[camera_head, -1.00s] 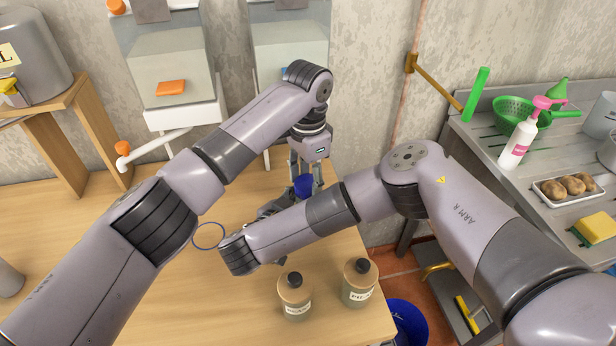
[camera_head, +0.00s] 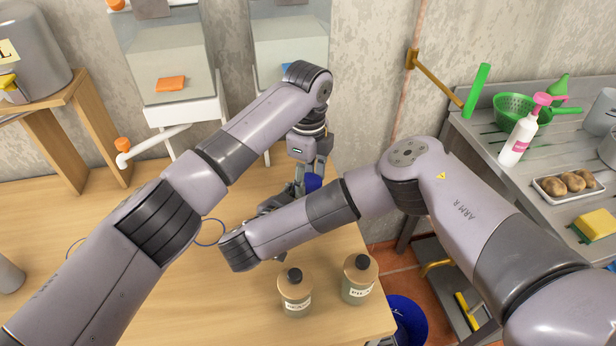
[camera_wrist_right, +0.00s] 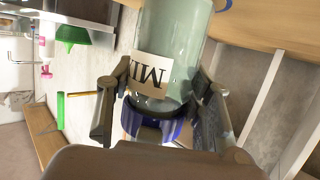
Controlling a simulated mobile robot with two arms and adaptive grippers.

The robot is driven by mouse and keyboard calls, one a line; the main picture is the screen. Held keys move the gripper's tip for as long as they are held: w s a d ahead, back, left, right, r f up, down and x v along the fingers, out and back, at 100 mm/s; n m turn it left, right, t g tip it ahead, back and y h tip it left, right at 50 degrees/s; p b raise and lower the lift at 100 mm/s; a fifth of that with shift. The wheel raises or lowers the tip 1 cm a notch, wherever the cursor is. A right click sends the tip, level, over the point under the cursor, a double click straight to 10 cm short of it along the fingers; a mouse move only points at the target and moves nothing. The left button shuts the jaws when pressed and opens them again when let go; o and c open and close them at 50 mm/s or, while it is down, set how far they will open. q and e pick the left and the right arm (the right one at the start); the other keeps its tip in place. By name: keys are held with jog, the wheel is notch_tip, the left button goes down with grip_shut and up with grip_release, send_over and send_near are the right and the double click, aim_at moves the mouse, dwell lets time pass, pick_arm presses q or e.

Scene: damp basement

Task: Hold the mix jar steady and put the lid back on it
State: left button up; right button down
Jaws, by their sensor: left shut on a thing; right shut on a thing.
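My left gripper (camera_head: 307,184) is shut on the blue lid (camera_head: 315,181), beyond my right forearm in the head view. The mix jar (camera_wrist_right: 172,50) is pale green glass with a white MIX label, and appears upside down in the right wrist view. My right gripper (camera_wrist_right: 160,95) is shut on the jar, one finger on each side near its mouth. The blue lid (camera_wrist_right: 150,124) shows right at the jar's mouth there; I cannot tell whether it is seated. In the head view my right forearm hides most of the jar and right gripper.
Two labelled bottles with black caps, a left one (camera_head: 295,293) and a right one (camera_head: 359,280), stand near the wooden table's (camera_head: 220,290) right edge. A blue ring outline (camera_head: 208,232) marks the table. A blue bucket (camera_head: 408,322) stands below. A sink counter (camera_head: 480,130) is right.

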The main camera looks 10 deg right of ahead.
pick_arm(q)
jog(key=m, duration=0.5)
jog(key=o, duration=0.8)
jog(key=shift+o, duration=0.2)
jog(key=shift+r, duration=2.25)
jog(key=shift+c, duration=0.4)
